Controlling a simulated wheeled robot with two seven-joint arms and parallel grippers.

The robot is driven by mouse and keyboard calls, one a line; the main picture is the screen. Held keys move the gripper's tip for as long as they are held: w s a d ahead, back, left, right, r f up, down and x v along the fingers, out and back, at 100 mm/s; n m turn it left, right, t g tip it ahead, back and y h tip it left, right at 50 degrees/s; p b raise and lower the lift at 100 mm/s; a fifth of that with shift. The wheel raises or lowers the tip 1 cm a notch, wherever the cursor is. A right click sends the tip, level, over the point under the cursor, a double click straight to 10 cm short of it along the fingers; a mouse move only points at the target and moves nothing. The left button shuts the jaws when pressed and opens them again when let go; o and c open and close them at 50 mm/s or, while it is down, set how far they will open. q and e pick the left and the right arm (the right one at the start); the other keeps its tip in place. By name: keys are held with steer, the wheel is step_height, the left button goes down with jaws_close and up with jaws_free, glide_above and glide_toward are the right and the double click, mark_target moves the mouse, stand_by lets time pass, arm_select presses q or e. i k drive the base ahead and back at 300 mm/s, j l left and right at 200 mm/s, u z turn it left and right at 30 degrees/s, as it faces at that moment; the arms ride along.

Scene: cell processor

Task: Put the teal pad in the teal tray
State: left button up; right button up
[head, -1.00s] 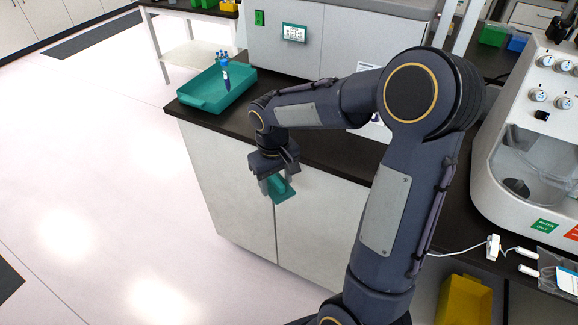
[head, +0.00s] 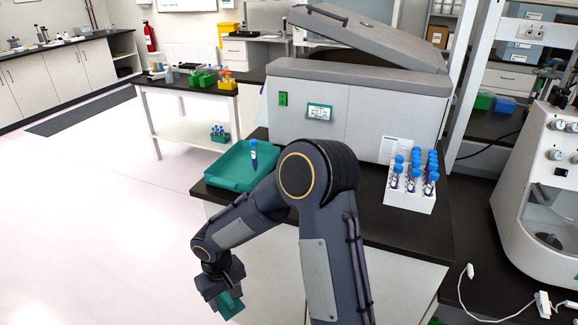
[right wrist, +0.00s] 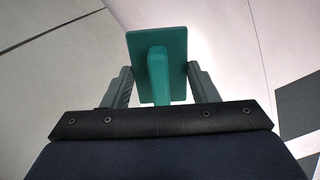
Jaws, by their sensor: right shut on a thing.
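The teal pad (head: 229,305) is held by my right gripper (head: 222,296), low in the head view, in front of the bench and over the floor. In the right wrist view the teal pad (right wrist: 158,55) shows as a flat square plate with a stem between the two grey fingers. The teal tray (head: 232,168) sits on the left end of the dark bench top, up and to the right of the gripper. A blue-capped tube (head: 254,155) shows upright at the tray. My left gripper is not in view.
A white rack of blue-capped tubes (head: 410,199) stands on the bench right of my arm. A large grey machine with a raised lid (head: 345,105) stands behind the tray. A white side table (head: 185,120) is at the back left. Open floor lies to the left.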

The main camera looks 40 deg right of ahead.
mark_target(236, 167)
steer(key=i+j+z, duration=0.2)
steer(key=z, duration=0.2)
steer(key=i+j+z, duration=0.1)
steer(key=j+z, duration=0.65)
steer(key=i+j, duration=0.05)
steer(key=j, duration=0.05)
